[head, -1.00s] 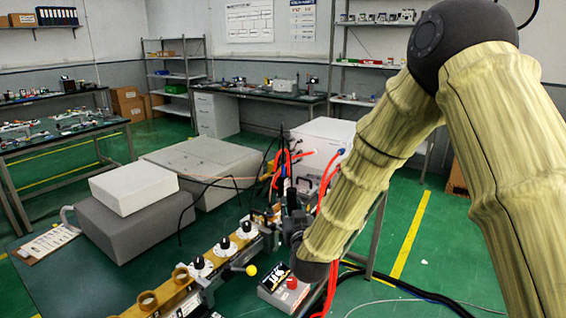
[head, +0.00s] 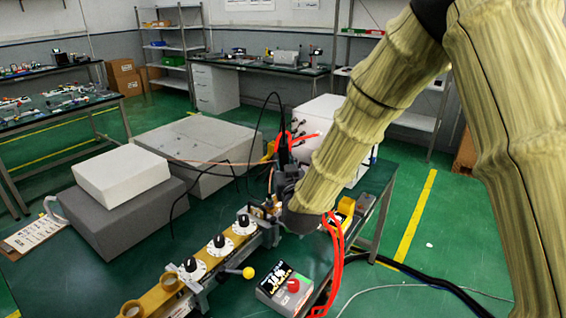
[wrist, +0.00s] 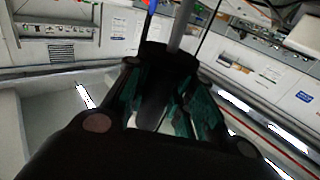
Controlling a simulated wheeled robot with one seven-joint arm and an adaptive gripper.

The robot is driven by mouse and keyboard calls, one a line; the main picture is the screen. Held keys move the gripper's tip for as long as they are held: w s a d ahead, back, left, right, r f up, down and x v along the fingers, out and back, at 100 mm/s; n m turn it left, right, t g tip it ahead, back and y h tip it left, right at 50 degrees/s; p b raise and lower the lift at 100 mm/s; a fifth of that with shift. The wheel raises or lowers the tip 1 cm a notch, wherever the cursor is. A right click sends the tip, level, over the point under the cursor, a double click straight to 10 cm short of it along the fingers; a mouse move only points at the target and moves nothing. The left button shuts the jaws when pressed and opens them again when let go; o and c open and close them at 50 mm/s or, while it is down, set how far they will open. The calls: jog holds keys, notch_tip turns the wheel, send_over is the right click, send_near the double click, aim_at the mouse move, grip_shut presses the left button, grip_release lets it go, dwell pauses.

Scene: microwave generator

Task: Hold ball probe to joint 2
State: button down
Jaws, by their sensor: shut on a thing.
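My gripper (wrist: 165,95) is shut on a dark, blocky thing (wrist: 165,57) with a grey rod rising from it; this may be the ball probe, but no ball tip shows. In the head view my gripper (head: 282,188) is small and partly hidden by my forearm, at the far end of the brass-coloured waveguide run (head: 205,270). Several white dials with black knobs (head: 220,242) sit along the run. I cannot tell which joint is joint 2, or whether the held thing touches anything.
A yellow ball on a lever (head: 249,272) sticks out beside the run. A box with a red button (head: 285,288) stands to its right. Red hoses (head: 337,245) hang by my forearm. Grey blocks (head: 130,215) fill the left. Black cables loop above the bench.

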jog(key=f, duration=0.1)
jog(key=w+f, duration=0.1)
jog(key=f, duration=0.1)
jog(key=shift+w+a+f+b, duration=0.1)
jog(key=shift+w+f+b, duration=0.2)
jog(key=shift+w+b, duration=0.1)
jog(key=shift+f, duration=0.35)
jog(key=shift+s+f+b, duration=0.4)
jog(key=shift+s+b, duration=0.05)
jog(key=shift+b, duration=0.05)
jog(key=f, duration=0.1)
jog(key=f+b, duration=0.1)
jog(key=shift+w+f, duration=0.3)
jog(key=shift+f, duration=0.05)
jog(key=shift+s+f, duration=0.2)
jog(key=shift+f, duration=0.15)
jog(key=shift+w, duration=0.1)
jog(key=shift+r+p, duration=1.95)
jog(key=shift+r, duration=2.55)
